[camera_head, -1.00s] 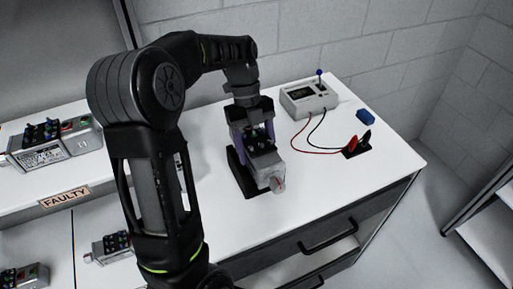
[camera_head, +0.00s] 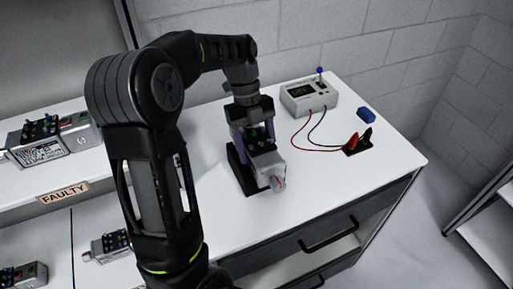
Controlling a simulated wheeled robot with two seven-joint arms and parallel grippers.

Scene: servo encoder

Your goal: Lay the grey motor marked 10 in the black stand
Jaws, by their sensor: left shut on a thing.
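The grey motor (camera_head: 268,165) is at the black stand (camera_head: 246,186) on the white tabletop. Its shaft end points toward the front right, and dark terminals show on its top. My left gripper (camera_head: 254,132) comes down from above with its purple fingers on either side of the motor and is shut on it. The motor appears to be in or just over the stand; the gripper and motor hide the contact. No number 10 can be read on it. My right gripper is not in view.
A meter box (camera_head: 309,98) stands behind, with wires to red and black probes (camera_head: 352,142). A blue block (camera_head: 366,115) lies near the right edge. Other motors lie left (camera_head: 45,140), by a FAULTY label (camera_head: 64,194).

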